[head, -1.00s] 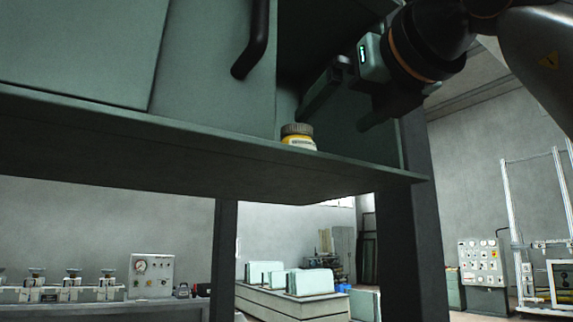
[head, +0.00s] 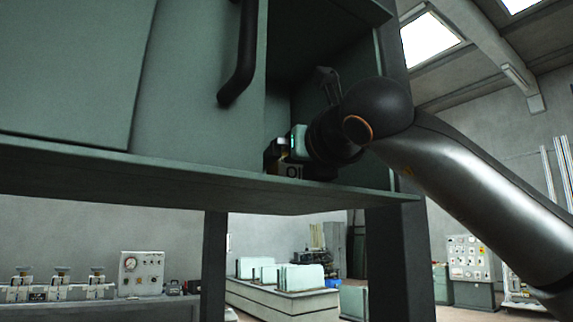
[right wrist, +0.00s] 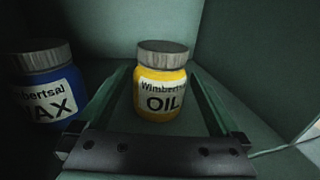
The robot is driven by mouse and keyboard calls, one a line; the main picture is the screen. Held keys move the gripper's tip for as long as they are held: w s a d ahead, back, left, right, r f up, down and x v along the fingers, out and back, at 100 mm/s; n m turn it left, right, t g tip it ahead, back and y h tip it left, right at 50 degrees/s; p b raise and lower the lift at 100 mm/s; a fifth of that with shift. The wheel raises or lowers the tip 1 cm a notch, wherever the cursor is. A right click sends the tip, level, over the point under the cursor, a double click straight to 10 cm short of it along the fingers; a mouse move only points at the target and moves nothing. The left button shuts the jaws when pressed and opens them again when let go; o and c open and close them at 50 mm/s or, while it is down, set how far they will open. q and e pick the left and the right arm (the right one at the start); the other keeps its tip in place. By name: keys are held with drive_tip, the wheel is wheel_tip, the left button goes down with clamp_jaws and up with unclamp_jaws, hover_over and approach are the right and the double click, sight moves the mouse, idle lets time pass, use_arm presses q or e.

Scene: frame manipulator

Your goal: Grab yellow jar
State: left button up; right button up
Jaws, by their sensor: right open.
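The yellow jar (right wrist: 161,100) has a grey ribbed lid and a pale label reading "OIL". It stands upright on the cabinet's shelf. In the right wrist view it lies between the two green fingers of my right gripper (right wrist: 161,78), which is open, with a gap on both sides of the jar. My left gripper is not in view.
A blue jar (right wrist: 44,88) with a grey lid stands left of the yellow one, close to the left finger. The cabinet's side walls and shelf floor (head: 220,186) enclose the space.

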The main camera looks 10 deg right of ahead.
drive_tip(key=shift+c, duration=0.4)
drive_tip(key=c, duration=1.4)
drive_tip(key=shift+c, duration=0.2)
drive_tip(key=shift+r, duration=0.15)
